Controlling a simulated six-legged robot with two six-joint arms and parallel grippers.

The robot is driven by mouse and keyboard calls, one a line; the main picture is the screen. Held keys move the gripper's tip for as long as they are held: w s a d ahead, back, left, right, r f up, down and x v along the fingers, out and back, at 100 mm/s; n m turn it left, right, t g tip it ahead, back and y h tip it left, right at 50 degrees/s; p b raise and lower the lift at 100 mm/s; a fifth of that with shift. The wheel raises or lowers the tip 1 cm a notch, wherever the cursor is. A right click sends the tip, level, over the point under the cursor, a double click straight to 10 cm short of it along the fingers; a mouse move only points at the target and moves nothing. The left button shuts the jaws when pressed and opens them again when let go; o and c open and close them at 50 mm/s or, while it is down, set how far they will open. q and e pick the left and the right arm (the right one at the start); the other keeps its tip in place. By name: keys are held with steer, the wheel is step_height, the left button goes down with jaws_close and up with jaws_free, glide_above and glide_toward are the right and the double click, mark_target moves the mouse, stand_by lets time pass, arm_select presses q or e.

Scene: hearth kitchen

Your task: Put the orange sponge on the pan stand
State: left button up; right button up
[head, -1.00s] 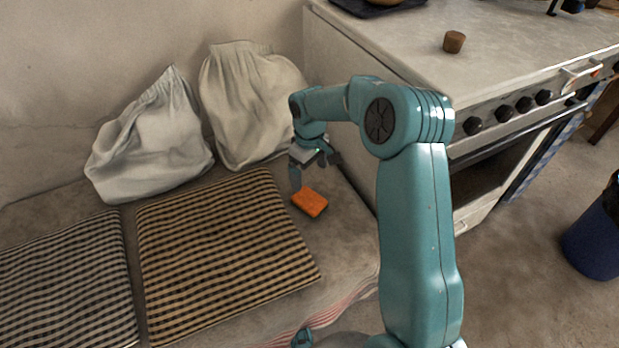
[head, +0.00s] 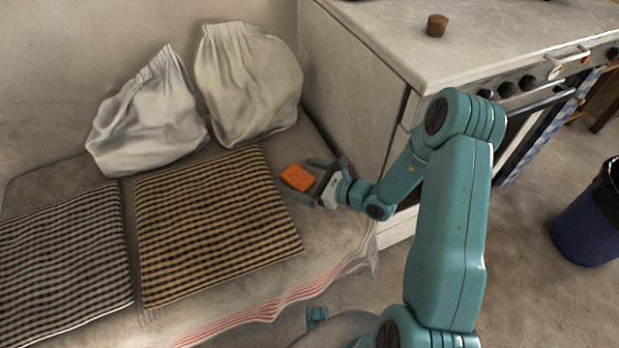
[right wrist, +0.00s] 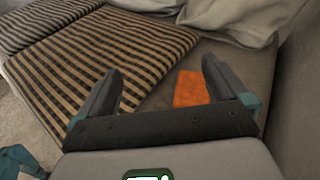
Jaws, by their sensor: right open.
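The orange sponge (head: 297,178) lies flat on the bench, right of the brown checked cushion. My right gripper (head: 302,177) is open and comes at the sponge from the right, with the fingers pointing left. In the right wrist view the sponge (right wrist: 191,88) shows between the two open fingers (right wrist: 161,68), close to the right finger, which hides part of its edge. I cannot tell whether a finger touches it. I cannot make out a pan stand in the current views.
Two pale cloth sacks (head: 152,115) (head: 246,85) lean against the wall behind the cushions. A grey checked cushion (head: 65,262) lies at left. The stove (head: 480,45), with a small brown cup (head: 437,26) on top, stands right of the bench. A blue bin (head: 590,225) stands at far right.

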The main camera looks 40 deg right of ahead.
steer(key=s+d+f+m+h, duration=0.1)
steer(key=s+d, duration=0.1)
steer(key=s+d+f+m+h, duration=0.1)
steer(key=s, duration=0.1)
steer(key=s+d+f+m+h+p, duration=0.1)
steer(key=s+d+m, duration=0.1)
steer(key=shift+s+d+f+g, duration=0.25)
steer(key=shift+d+f+g, duration=0.05)
steer(key=shift+f, duration=0.1)
steer(key=b, duration=0.3)
glide_toward(297, 175)
steer(key=x, duration=0.3)
steer(key=shift+w+a+f, duration=0.15)
steer(key=shift+w+f, duration=0.1)
steer(key=shift+w, duration=0.05)
steer(key=shift+w+a+f, duration=0.1)
steer(key=shift+w+f, duration=0.05)
steer(key=shift+w, duration=0.3)
steer(key=b+x, duration=0.1)
steer(key=x, duration=0.4)
steer(key=shift+b, duration=0.35)
arm_select(q)
steer(key=f, duration=0.3)
steer(key=shift+s+d, duration=0.25)
arm_select(e)
steer(key=c, duration=1.1)
